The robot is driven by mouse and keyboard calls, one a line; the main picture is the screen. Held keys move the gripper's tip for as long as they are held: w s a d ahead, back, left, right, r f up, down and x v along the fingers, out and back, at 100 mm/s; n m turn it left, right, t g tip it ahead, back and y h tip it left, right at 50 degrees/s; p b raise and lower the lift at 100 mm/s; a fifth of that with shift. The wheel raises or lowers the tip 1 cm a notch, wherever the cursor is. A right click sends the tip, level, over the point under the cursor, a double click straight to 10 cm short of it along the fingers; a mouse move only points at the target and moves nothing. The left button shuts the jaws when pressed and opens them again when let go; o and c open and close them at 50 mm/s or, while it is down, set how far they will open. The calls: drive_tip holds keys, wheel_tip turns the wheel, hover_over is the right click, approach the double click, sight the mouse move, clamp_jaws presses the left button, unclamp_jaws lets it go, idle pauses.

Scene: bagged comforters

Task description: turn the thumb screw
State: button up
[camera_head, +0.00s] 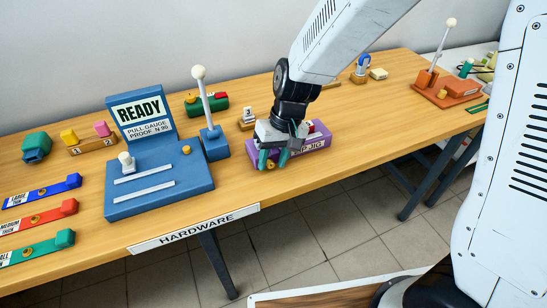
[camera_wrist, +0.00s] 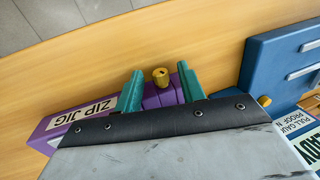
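A purple block labelled ZIP JIG (camera_head: 318,140) lies on the wooden bench, with a small brass knob, seemingly the thumb screw (camera_wrist: 161,77), at one end. My gripper (camera_head: 273,160) is over that end of the jig, teal fingers pointing down. In the wrist view, my gripper (camera_wrist: 160,88) has its fingers spread, one on each side of the brass knob, with visible gaps. The purple jig (camera_wrist: 88,112) runs off to the left there. The black wrist edge hides part of it. In the head view my fingers partly hide the knob.
A blue READY pull gauge (camera_head: 160,190) stands left of the jig, with a white-knobbed lever (camera_head: 205,110) behind. The bench's front edge (camera_head: 330,172) is close to the jig.

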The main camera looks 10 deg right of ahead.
clamp_jaws()
drive_tip(key=shift+a, duration=0.1)
drive_tip(key=h, duration=0.2)
drive_tip(key=shift+s+a+t+h, duration=0.1)
drive_tip(key=shift+a+t+h, duration=0.2)
drive_tip(key=shift+t+h, duration=0.1)
drive_tip(key=h, duration=0.1)
drive_tip(key=t+h, duration=0.1)
drive_tip(key=h, duration=0.1)
drive_tip(key=shift+s+a+h, duration=0.1)
drive_tip(key=shift+a+h, duration=0.2)
drive_tip(key=shift+a, duration=0.1)
drive_tip(key=h, duration=0.2)
drive_tip(key=t+h, duration=0.1)
drive_tip(key=h, duration=0.1)
drive_tip(key=shift+s+a+f, duration=0.1)
drive_tip(key=shift+a+f, duration=0.2)
drive_tip(key=shift+a, duration=0.05)
drive_tip(key=shift+a+f+t+h, duration=0.15)
drive_tip(key=shift+t+h, duration=0.1)
drive_tip(key=shift+h, duration=0.5)
drive_tip(key=shift+f+t+h, duration=0.1)
drive_tip(key=shift+t+h, duration=0.15)
drive_tip(key=shift+h, duration=0.5)
drive_tip(key=shift+s, duration=0.1)
